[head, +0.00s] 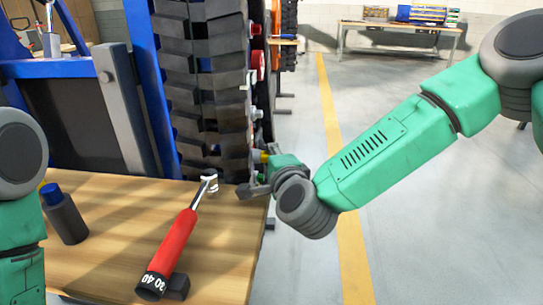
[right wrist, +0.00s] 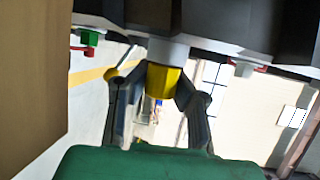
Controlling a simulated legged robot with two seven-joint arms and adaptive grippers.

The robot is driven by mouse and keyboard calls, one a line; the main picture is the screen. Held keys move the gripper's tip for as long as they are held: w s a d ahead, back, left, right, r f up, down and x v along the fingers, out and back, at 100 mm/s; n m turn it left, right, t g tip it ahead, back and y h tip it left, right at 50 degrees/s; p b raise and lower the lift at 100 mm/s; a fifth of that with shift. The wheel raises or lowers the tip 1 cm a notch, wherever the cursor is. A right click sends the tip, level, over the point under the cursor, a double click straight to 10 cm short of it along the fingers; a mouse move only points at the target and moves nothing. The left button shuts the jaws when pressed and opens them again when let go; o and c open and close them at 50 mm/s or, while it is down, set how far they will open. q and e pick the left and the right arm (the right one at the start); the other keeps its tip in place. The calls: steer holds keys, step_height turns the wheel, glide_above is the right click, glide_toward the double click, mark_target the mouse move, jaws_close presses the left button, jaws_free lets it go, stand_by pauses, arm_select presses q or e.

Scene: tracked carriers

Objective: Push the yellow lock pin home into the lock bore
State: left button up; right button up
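The yellow lock pin (right wrist: 163,92) stands between the fingers of my right gripper (right wrist: 160,82) in the right wrist view. Both fingertips appear to touch its sides. Its far end meets a pale round collar (right wrist: 168,52) on the dark carrier part above; the bore itself is hidden. In the head view my right gripper (head: 255,175) is at the right side of the tracked carrier (head: 205,90), low near the table edge, and a small bit of yellow pin (head: 264,157) shows. My left gripper is out of view; only part of my left arm shows.
A wooden table (head: 225,245) holds a red-handled torque wrench (head: 175,242) and a dark bottle with a blue cap (head: 64,215). A blue frame (head: 148,85) stands beside the track. The floor to the right is open, with a yellow line (head: 340,170) and a far bench (head: 400,27).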

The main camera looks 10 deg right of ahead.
steer(key=o, duration=0.4)
steer(key=shift+a, duration=0.35)
steer(key=shift+s, duration=0.1)
steer(key=s, duration=0.3)
steer(key=s+d+r, duration=0.1)
steer(key=s, duration=0.7)
steer(key=shift+s+d+r, duration=0.2)
steer(key=shift+s+d, duration=0.05)
